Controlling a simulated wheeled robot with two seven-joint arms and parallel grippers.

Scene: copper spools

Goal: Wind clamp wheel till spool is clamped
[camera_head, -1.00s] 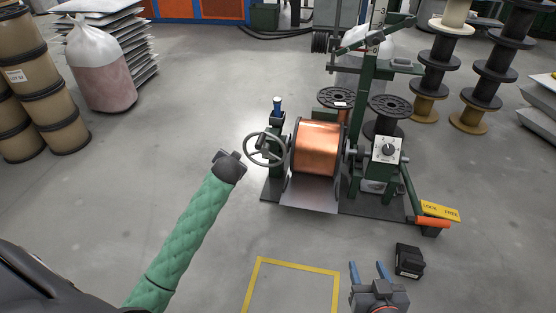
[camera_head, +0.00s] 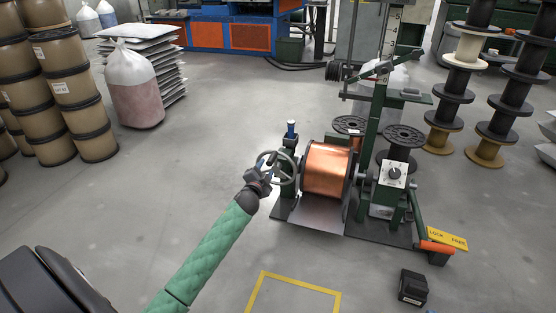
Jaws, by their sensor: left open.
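The copper spool (camera_head: 327,170) sits in the green winding stand, between the clamp side on its left and the dial box (camera_head: 394,174) on its right. The grey clamp wheel (camera_head: 284,168) is on the stand's left side. My left gripper (camera_head: 268,168) is open at the left part of the wheel's rim, with its fingers close to it. I cannot tell whether they touch the rim. My left arm in its green sleeve reaches up from the bottom. My right gripper does not show.
An orange-gripped lever (camera_head: 437,247) stands beside a yellow "LOCK FREE" plate (camera_head: 448,239) at the stand's right front. A black box (camera_head: 413,287) lies on the floor nearby. Cardboard drums (camera_head: 75,88) and a pink sack (camera_head: 136,88) stand at the left. The floor left of the stand is clear.

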